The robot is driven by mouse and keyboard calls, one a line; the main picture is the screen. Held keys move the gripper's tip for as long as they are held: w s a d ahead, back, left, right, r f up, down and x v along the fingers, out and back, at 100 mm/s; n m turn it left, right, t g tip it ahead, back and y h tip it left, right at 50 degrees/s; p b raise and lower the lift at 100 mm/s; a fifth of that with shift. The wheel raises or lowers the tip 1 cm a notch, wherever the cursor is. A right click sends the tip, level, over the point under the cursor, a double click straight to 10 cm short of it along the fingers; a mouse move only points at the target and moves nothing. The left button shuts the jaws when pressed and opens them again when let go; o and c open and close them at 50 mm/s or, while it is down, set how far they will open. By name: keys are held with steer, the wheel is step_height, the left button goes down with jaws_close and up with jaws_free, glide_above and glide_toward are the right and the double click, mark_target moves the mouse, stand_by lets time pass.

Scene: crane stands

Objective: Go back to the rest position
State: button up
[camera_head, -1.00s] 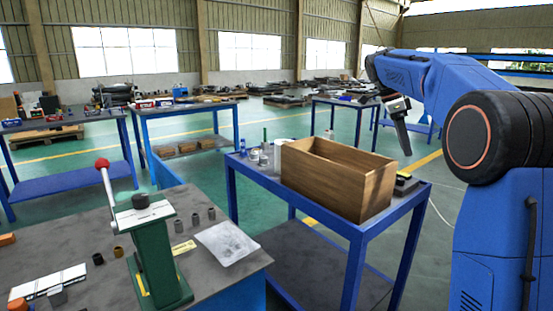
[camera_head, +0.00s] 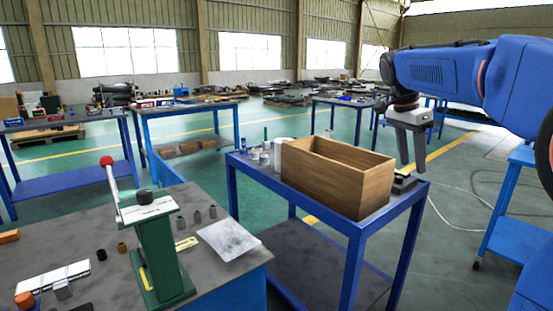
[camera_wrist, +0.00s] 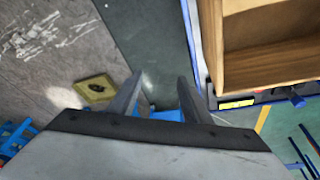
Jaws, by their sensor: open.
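My gripper (camera_head: 419,168) hangs pointing down at the right end of the blue cart, to the right of the wooden box. In the wrist view its two fingers (camera_wrist: 160,84) stand apart with nothing between them. The open wooden box (camera_head: 335,180) stands on the cart's top. In the wrist view the box (camera_wrist: 213,55) is at the upper right, apart from the fingers. My blue arm reaches in from the right side of the head view.
A grey workbench (camera_head: 95,235) at the front left carries a green press (camera_head: 163,255) with a red-knobbed lever, and small parts. A small dark item (camera_head: 403,182) lies beside the box. Another blue cart (camera_head: 515,210) stands at the right. Green floor is open between the tables.

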steer(key=s+a+f+n+t+y, duration=0.1)
steer(key=s+f+n, duration=0.4)
steer(key=s, duration=0.5)
steer(key=s+a+f+n+t+y, duration=0.1)
steer(key=s+a+f+n, duration=0.3)
steer(key=s+f, duration=0.5)
steer(key=s+a+f+n+t+y, duration=0.1)
steer(key=s+f+n, duration=0.5)
steer(key=s, duration=0.7)
step_height(320, 180, down, 2)
steer(key=shift+a+f+n+t, duration=0.1)
steer(key=shift+a+n+t, duration=0.2)
steer(key=shift+a+t, duration=0.7)
steer(key=shift+a, duration=0.2)
steer(key=shift+c, duration=0.6)
